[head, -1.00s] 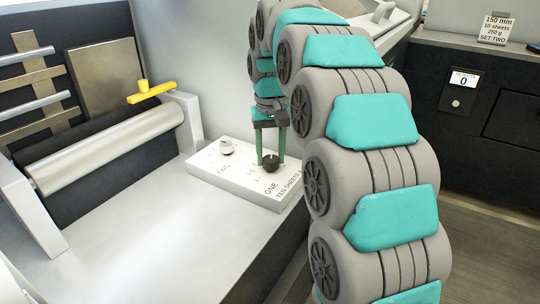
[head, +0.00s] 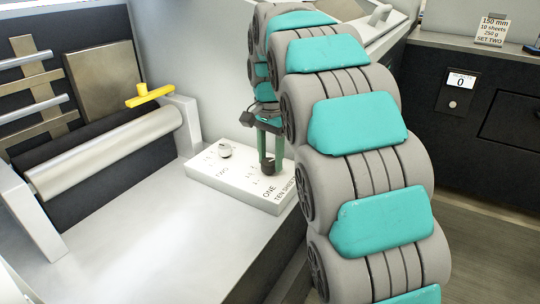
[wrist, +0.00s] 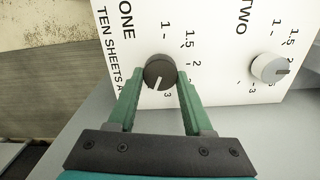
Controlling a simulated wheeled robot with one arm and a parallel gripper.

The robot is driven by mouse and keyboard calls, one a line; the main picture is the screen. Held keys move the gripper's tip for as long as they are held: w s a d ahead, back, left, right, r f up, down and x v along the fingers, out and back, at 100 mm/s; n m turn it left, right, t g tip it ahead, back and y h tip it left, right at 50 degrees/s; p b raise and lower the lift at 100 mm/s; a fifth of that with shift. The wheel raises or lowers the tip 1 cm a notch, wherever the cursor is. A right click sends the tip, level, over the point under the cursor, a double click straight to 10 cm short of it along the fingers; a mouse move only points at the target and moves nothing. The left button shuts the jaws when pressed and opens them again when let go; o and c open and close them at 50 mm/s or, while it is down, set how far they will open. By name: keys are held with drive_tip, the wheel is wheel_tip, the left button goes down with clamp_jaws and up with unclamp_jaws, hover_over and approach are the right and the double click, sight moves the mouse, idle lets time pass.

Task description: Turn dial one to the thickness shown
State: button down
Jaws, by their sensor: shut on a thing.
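Dial one is a dark round knob (wrist: 160,68) on a white panel (wrist: 225,15) marked ONE, TEN SHEETS. My gripper (wrist: 161,78) is shut on it, one green finger on each side in the wrist view. Its white mark points down and slightly left, close to the printed 3. The scale reads 1, 1.5, 2 and on to 3. Dial two is a pale knob (wrist: 270,68), also in the head view (head: 225,151). A card (head: 492,30) reads 150 mm, 10 sheets, 250 g, SET TWO.
A machine with a metal roller (head: 110,150) and a yellow handle (head: 150,94) stands at the left. A dark cabinet at the right has a small display (head: 461,81) reading 0. The grey surface (head: 150,230) in front of the panel is clear.

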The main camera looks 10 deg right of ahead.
sight(271, 161)
drive_tip(key=shift+m, duration=0.6)
drive_tip(key=shift+c, duration=1.5)
unclamp_jaws()
drive_tip(key=shift+r, duration=0.15)
drive_tip(key=shift+r, duration=3.8)
